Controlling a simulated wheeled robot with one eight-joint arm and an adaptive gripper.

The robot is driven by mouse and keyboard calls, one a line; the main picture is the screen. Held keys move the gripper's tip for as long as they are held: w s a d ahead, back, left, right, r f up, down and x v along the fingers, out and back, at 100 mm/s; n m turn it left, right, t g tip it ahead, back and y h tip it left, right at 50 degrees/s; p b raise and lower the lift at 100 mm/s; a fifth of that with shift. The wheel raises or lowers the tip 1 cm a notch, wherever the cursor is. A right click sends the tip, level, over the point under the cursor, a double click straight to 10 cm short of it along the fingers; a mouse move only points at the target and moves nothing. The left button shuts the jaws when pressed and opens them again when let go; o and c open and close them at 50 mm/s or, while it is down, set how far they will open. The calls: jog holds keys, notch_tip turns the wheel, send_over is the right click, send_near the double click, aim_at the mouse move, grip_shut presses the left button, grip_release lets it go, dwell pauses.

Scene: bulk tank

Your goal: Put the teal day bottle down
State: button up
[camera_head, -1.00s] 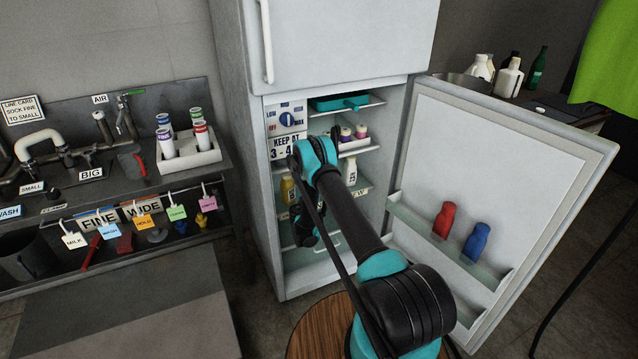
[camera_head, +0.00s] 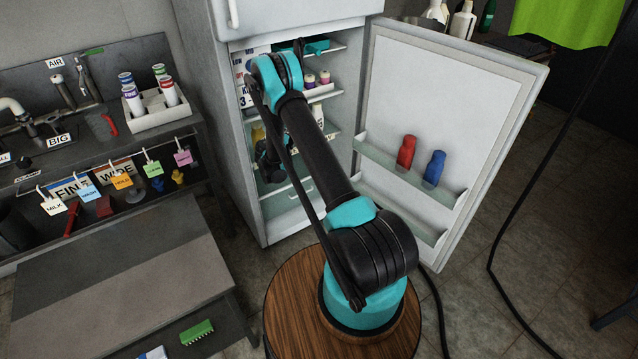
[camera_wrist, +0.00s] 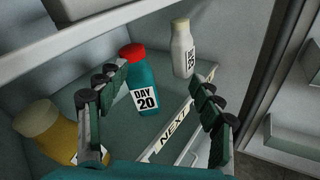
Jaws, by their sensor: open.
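The teal day bottle (camera_wrist: 143,88) has a red cap and a label reading "DAY 20". It stands upright on a fridge shelf (camera_wrist: 120,125) whose front strip reads "NEXT". My gripper (camera_wrist: 150,95) is open, with one finger on each side of the bottle in the wrist view and clear space between the fingers and the bottle. In the head view my gripper (camera_head: 270,165) reaches into the fridge, and my arm hides the teal bottle there.
A white bottle (camera_wrist: 182,48) stands behind to the right, and a yellow bottle (camera_wrist: 45,130) stands at the left. A higher shelf (camera_wrist: 85,35) hangs close above. The open fridge door (camera_head: 440,110) holds a red bottle (camera_head: 406,152) and a blue bottle (camera_head: 434,168).

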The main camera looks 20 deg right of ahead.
jog(key=s+d+r+m+g+y, duration=0.1)
jog(key=s+d+r+m+g, duration=0.2)
jog(key=s+r+m, duration=0.6)
jog(key=s+d+r+m+g+y, duration=0.1)
jog(key=s+d+r+m+g, duration=0.25)
jog(key=s+r, duration=0.55)
jog(key=s+a+f+m+g+y, duration=0.1)
jog(key=s+m, duration=0.3)
jog(key=s, duration=0.8)
jog(key=s+a+f+m+g+y, duration=0.1)
jog(key=s+a+m+y, duration=0.2)
jog(key=s, duration=0.9)
jog(key=s+a+f+m+g+y, duration=0.1)
jog(key=s+m, duration=0.4)
jog(key=s, duration=0.7)
jog(key=shift+a+f+y, duration=0.45)
jog(key=shift+a+y, duration=0.45)
jog(key=shift+a, duration=0.15)
jog(key=shift+s+m, duration=0.1)
jog(key=shift+m, duration=0.15)
